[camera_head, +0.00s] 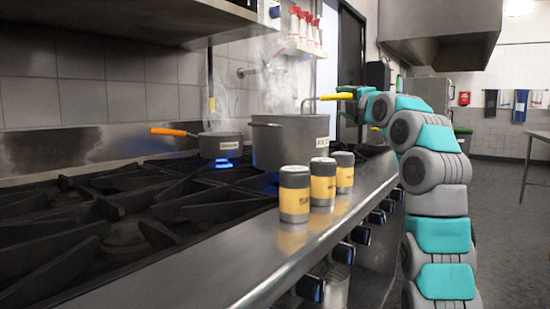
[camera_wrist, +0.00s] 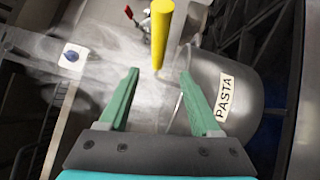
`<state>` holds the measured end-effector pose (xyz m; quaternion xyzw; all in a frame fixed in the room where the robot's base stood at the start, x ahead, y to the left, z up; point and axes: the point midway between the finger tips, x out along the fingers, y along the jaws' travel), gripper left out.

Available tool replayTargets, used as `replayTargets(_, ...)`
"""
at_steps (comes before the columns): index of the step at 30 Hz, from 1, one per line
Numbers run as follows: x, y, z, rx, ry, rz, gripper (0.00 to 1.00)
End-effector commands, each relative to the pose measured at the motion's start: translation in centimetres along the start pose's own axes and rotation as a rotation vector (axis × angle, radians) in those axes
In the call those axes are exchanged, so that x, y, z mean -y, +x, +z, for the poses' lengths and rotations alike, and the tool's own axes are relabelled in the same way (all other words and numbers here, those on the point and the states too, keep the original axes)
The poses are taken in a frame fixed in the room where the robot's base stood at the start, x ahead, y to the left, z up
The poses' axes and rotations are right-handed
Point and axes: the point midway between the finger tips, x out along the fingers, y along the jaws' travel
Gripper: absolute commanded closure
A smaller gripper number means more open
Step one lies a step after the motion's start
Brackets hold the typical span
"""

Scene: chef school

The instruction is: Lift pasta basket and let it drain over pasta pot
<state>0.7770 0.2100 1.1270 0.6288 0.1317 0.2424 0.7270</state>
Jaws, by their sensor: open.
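The grey pasta pot (camera_head: 285,150) stands on the stove with steam above it. In the wrist view the pot (camera_wrist: 215,75) shows its PASTA label at the right. The basket's yellow handle (camera_head: 335,97) sticks out to the right above the pot rim. Its metal rod bends down at the rim; the basket body is hidden inside the pot. My gripper (camera_head: 359,95) is at the right end of the handle. In the wrist view my gripper (camera_wrist: 158,75) is open, with the end of the yellow handle (camera_wrist: 161,35) between its fingertips. I cannot tell whether they touch.
A smaller saucepan (camera_head: 220,145) with an orange handle sits left of the pot over a blue flame. Several yellow-labelled shakers (camera_head: 294,194) stand on the steel front ledge (camera_head: 270,255). Bottles (camera_head: 304,28) stand on a wall shelf. A range hood (camera_head: 440,25) hangs at the upper right.

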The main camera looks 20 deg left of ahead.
Motion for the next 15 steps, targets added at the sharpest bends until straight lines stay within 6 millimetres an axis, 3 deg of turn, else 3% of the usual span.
replayTargets(15, -0.4, 2.9, 0.0, 0.0, 0.002, -0.005, 0.35)
